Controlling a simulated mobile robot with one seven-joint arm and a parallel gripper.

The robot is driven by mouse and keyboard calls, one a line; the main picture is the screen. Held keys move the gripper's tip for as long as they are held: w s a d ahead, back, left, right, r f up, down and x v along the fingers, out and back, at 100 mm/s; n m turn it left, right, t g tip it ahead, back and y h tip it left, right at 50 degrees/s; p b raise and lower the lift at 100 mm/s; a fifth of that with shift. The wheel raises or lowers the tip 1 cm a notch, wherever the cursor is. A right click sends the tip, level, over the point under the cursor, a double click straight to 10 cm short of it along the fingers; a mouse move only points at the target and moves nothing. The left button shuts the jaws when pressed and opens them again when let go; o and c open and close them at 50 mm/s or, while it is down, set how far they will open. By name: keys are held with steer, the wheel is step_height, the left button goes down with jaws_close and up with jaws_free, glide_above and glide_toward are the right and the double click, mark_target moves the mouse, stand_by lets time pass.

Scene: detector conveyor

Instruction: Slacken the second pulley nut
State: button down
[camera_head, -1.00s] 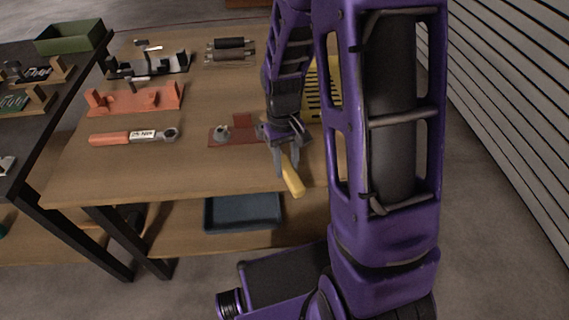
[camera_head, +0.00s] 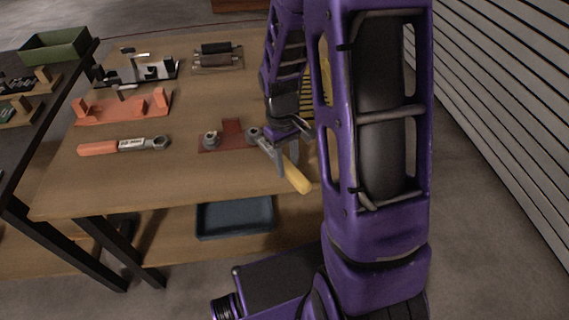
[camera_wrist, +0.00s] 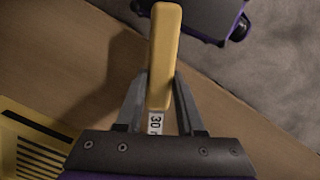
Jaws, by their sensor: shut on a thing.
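A dark red plate (camera_head: 213,148) lies on the wooden bench, with one grey nut or pulley (camera_head: 210,139) standing at its left. A yellow-handled spanner (camera_head: 297,178) slants from the plate's right side towards the bench's front edge. Its grey ring head (camera_head: 253,133) is over the second nut's place; I cannot tell whether it sits around the nut, which is hidden. My gripper (camera_head: 274,163) is shut on the spanner. In the wrist view its fingers (camera_wrist: 160,85) clasp the yellow handle (camera_wrist: 163,50) near a white "30" label (camera_wrist: 155,122).
An orange-handled spanner (camera_head: 100,147) lies left on the bench (camera_head: 150,185). Behind it are an orange holder (camera_head: 125,108), a black and white fixture (camera_head: 135,73) and rollers (camera_head: 217,55). A yellow slotted crate (camera_wrist: 25,140) is beside the gripper. A blue tray (camera_head: 235,217) sits on the lower shelf.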

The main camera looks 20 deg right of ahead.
steer(key=shift+w+d+n, duration=0.3)
steer(key=shift+d+n, duration=0.3)
steer(key=shift+d, duration=0.15)
steer(key=shift+r, duration=0.1)
steer(key=shift+w+d+n+p, duration=0.3)
steer(key=shift+d+n, duration=0.2)
steer(key=shift+d, duration=0.1)
steer(key=shift+w+d+n, duration=0.3)
steer(key=shift+d+n, duration=0.1)
steer(key=shift+d, duration=0.15)
steer(key=shift+w+d+n+p, duration=0.4)
steer(key=shift+w+d+n, duration=0.15)
steer(key=shift+d+n, duration=0.2)
steer(key=shift+w+d+t, duration=0.15)
steer(key=shift+d+t, duration=0.1)
steer(key=shift+t, duration=0.05)
steer(key=shift+n, duration=0.25)
